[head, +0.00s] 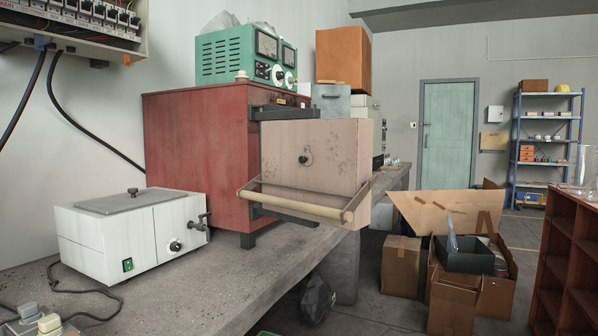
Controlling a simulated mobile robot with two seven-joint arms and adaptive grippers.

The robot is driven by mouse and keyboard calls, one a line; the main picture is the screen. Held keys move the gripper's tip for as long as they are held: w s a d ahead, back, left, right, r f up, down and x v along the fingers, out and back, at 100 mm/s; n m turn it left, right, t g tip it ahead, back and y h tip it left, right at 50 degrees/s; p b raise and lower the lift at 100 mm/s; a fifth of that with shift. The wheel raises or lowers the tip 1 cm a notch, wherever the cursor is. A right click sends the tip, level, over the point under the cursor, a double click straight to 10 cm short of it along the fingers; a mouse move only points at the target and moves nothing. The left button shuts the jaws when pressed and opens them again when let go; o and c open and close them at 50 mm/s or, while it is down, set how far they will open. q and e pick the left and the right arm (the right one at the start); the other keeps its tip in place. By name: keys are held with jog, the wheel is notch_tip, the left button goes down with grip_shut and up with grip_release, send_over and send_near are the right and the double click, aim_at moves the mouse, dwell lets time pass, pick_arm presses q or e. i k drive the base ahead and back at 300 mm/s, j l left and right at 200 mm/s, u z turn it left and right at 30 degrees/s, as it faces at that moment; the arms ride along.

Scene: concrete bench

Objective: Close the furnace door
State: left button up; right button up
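The furnace is a dark red metal box (195,160) standing on the concrete bench. Its door (320,150) is a thick, pale pinkish block with a small round fitting, on the box's right-hand front side. The door stands out from the body on dark brackets, one above (280,112) and one below. A pale bar handle (300,202) runs across the door's lower front between two metal arms. The door hides the furnace mouth, so how wide the gap is cannot be told. Neither of my grippers is in view.
A white bath unit (130,235) with a tap stands left of the furnace on the bench (235,285). A green meter unit (245,55) sits on the furnace. Cardboard boxes (401,263) are on the floor to the right, and a reddish shelf (570,260) stands at far right.

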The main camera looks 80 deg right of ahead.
aim_at(341, 150)
jog(key=z, duration=1.55)
jog(key=j, duration=0.1)
